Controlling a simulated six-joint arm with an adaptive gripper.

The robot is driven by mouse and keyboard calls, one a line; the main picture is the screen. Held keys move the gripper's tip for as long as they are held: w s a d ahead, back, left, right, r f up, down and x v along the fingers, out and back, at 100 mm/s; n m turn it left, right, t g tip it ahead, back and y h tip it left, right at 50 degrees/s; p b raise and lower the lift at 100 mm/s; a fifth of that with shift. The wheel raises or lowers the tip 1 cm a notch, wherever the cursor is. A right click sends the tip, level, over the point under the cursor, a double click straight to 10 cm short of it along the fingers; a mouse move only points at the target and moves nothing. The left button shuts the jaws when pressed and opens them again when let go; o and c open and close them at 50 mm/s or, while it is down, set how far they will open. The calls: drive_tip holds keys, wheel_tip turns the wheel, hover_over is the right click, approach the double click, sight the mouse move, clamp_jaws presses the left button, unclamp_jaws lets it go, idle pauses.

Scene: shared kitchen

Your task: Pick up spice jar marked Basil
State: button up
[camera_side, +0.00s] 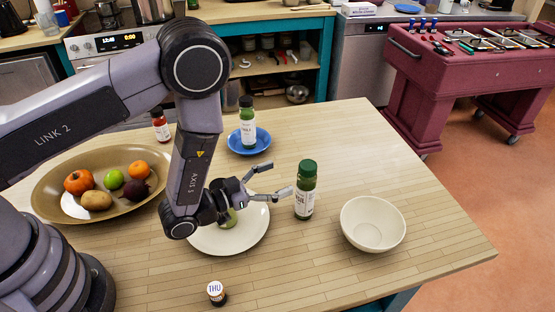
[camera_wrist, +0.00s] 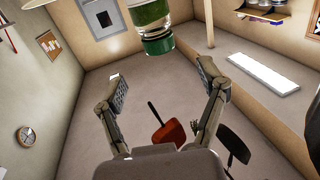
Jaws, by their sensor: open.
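A tall jar with a green lid and green contents (camera_side: 306,190) stands upright on the wooden table, right of my gripper. Its label is too small to read surely. My gripper (camera_side: 274,180) is open and empty, its two fingers pointing toward this jar, with their tips just left of it. In the wrist view a green-lidded jar (camera_wrist: 152,25) shows at the top, beyond the open fingers (camera_wrist: 161,75). A second green-lidded jar (camera_side: 247,128) stands on a blue plate (camera_side: 262,146) farther back. A green item (camera_side: 228,217) on the white plate (camera_side: 257,238) is partly hidden by my gripper.
A cream bowl (camera_side: 373,222) stands right of the near jar. A small dark jar with a "THU" lid (camera_side: 216,292) is at the front. A red jar (camera_side: 160,127) and a brown platter of produce (camera_side: 53,191) are at left.

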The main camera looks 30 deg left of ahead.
sight(300, 173)
drive_tip(key=shift+f, duration=0.55)
drive_tip(key=shift+w+d+f, duration=0.1)
drive_tip(key=shift+w+d, duration=0.05)
drive_tip(key=shift+w, duration=0.1)
drive_tip(key=x, duration=0.7)
clamp_jaws()
